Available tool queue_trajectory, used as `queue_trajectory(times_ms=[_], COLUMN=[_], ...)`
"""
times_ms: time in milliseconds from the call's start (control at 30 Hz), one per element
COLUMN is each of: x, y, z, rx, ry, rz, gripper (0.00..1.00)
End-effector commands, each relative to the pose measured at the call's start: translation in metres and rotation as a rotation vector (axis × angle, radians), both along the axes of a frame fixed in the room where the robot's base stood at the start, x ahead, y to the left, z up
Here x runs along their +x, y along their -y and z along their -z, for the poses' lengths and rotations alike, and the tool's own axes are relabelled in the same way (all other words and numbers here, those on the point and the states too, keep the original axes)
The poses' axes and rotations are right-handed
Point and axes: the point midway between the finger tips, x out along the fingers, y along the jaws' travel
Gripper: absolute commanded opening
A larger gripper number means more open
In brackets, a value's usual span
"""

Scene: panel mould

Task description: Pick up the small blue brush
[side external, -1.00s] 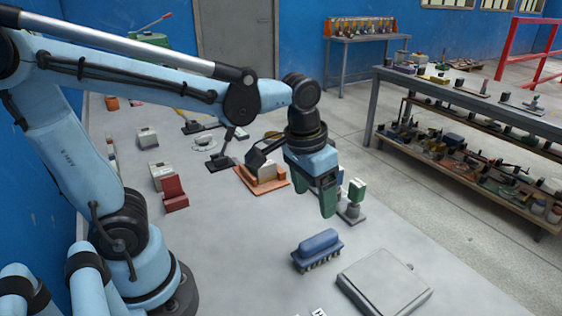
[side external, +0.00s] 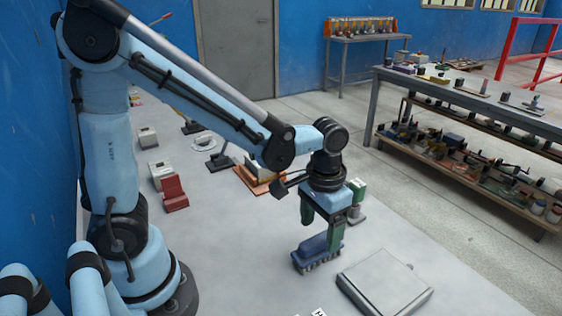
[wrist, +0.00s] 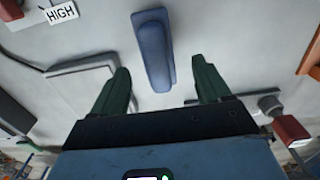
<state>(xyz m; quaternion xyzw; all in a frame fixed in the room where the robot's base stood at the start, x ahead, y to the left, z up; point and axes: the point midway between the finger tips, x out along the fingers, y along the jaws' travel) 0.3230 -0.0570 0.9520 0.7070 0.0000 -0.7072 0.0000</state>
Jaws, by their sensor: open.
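The small blue brush (side external: 318,250) lies bristles down on the grey table, with a dark row of bristles along its lower edge. In the wrist view the brush (wrist: 153,50) shows from above, a long blue block beyond the fingertips and roughly midway between them. My gripper (side external: 321,229) has green fingers and is open above the brush; in the side view one finger overlaps the brush's right end. In the wrist view the gripper's fingers (wrist: 160,80) are wide apart with nothing between them. I cannot tell the exact height gap.
A flat grey plate (side external: 385,284) lies just right of the brush. A green-topped device (side external: 357,196) stands close behind my gripper. A red block (side external: 174,193) and an orange-based object (side external: 252,180) sit farther back. The table left of the brush is clear.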

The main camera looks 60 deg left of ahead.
Motion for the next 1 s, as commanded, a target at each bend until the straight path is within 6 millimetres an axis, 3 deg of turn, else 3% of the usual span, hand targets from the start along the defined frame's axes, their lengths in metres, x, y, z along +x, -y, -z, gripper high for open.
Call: queue_trajectory(times_ms=[167, 600, 900, 1000], x=[0.0, -0.003, -0.003, -0.003], y=[0.001, 0.004, 0.003, 0.003], z=[0.007, 0.051, 0.054, 0.054], rx=[0.0, -0.001, -0.001, -0.001], ry=[0.0, 0.001, 0.001, 0.001], rz=[0.0, 0.001, 0.001, 0.001], gripper=[0.77, 0.77, 0.77, 0.64])
